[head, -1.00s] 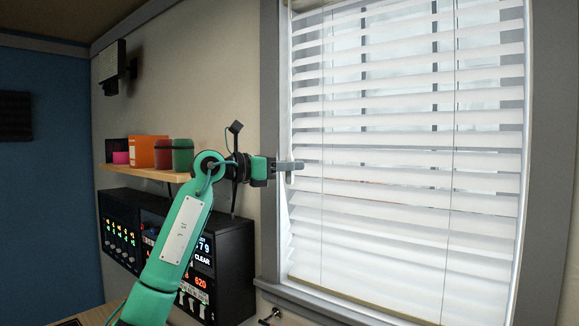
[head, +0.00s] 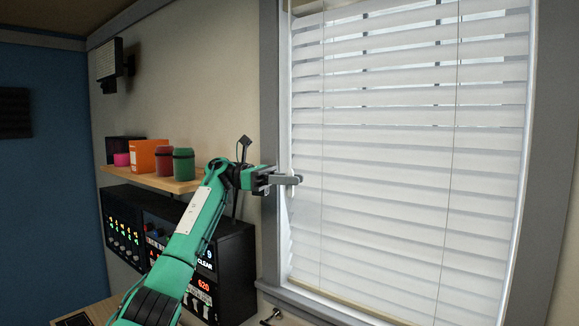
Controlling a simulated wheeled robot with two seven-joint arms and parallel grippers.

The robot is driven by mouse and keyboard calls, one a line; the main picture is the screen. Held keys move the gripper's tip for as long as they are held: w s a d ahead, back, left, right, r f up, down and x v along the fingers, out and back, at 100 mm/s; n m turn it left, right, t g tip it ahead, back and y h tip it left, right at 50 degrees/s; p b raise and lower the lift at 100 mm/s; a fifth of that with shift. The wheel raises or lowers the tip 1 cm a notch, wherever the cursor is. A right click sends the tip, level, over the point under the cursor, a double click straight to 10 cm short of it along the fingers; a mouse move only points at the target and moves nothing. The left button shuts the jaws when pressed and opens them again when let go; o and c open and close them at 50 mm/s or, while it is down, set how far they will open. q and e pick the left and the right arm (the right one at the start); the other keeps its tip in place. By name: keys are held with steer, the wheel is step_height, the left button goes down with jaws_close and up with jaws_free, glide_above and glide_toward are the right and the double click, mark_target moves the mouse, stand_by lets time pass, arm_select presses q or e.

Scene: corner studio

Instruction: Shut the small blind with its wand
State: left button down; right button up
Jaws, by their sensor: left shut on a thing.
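The white slatted blind (head: 400,190) hangs in the grey-framed window in the head view. Its slats are tilted nearly flat against each other, with thin bright gaps left mostly between the upper slats. The wand (head: 290,190) is a thin pale piece at the blind's left edge, mostly hidden by my fingers. My left gripper (head: 288,180) is shut on the wand in front of the window's left side. My right gripper is out of view.
A wooden shelf (head: 150,181) left of the window holds an orange box (head: 148,157) and several canisters. Black rack equipment (head: 232,260) stands below it, close to my left arm. The grey window frame (head: 269,120) borders the blind.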

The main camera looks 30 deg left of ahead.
arm_select(q)
steer(key=shift+r+m+g+h+p, duration=0.1)
steer(key=shift+m+g+h+p, duration=0.05)
steer(key=shift+m+g+p, duration=0.85)
steer(key=shift+r+m+g+h+p, duration=0.15)
steer(key=shift+m+g+p, duration=0.4)
steer(key=shift+g, duration=0.75)
steer(key=shift+f+g+p, duration=0.2)
steer(key=shift+g+p, duration=0.1)
steer(key=shift+p, duration=0.1)
steer(key=c, duration=1.4)
jaws_free()
steer(key=shift+o, duration=0.2)
